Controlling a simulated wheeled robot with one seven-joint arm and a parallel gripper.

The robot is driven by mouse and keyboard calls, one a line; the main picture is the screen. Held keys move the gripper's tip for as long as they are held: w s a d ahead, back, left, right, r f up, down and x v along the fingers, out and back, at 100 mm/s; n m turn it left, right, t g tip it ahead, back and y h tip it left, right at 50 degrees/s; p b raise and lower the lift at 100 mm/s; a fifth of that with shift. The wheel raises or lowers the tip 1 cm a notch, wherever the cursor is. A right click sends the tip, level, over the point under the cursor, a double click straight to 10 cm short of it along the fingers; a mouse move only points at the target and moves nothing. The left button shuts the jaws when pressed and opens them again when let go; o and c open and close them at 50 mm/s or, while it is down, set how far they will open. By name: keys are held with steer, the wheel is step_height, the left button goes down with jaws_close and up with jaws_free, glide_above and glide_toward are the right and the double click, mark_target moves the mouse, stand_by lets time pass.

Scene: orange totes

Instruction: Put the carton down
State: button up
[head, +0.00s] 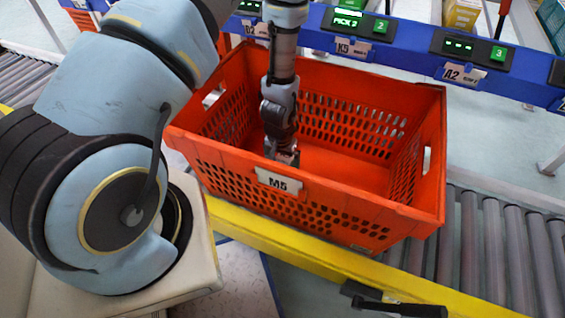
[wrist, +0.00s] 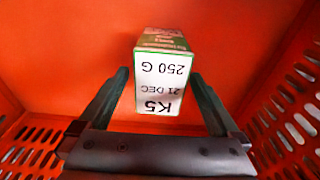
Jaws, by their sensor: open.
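The carton (wrist: 160,82) has a white face printed "K5", "21 DEC" and "250 G", with a green printed end. In the wrist view it lies inside the orange tote (wrist: 60,45). My gripper (wrist: 160,88) is open, with one finger on each side of the carton's near end and gaps between the fingers and the carton. In the head view my gripper (head: 284,158) reaches down into the tote (head: 420,190), near its front wall with the "M5" label. The carton is hidden there by the front wall and my gripper.
The tote sits on a roller conveyor (head: 485,240) with a yellow rail (head: 290,250) in front. A blue beam (head: 400,50) with lit displays and labels runs behind it. The right part of the tote's floor looks clear. Its perforated walls stand close around my gripper.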

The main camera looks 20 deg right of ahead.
steer(key=shift+r+p, duration=0.3)
steer(key=shift+r, duration=0.1)
step_height(320, 180, up, 12)
steer(key=shift+s+a+p, duration=0.4)
steer(key=shift+s+a, duration=0.05)
steer(key=w+a+r+n, duration=0.2)
steer(key=a+r+n, duration=0.5)
steer(key=a+r, duration=1.6)
steer(key=shift+a+t+y, duration=0.3)
steer(key=shift+a+t, duration=0.1)
steer(key=shift+a, duration=0.5)
steer(key=shift+r, duration=0.15)
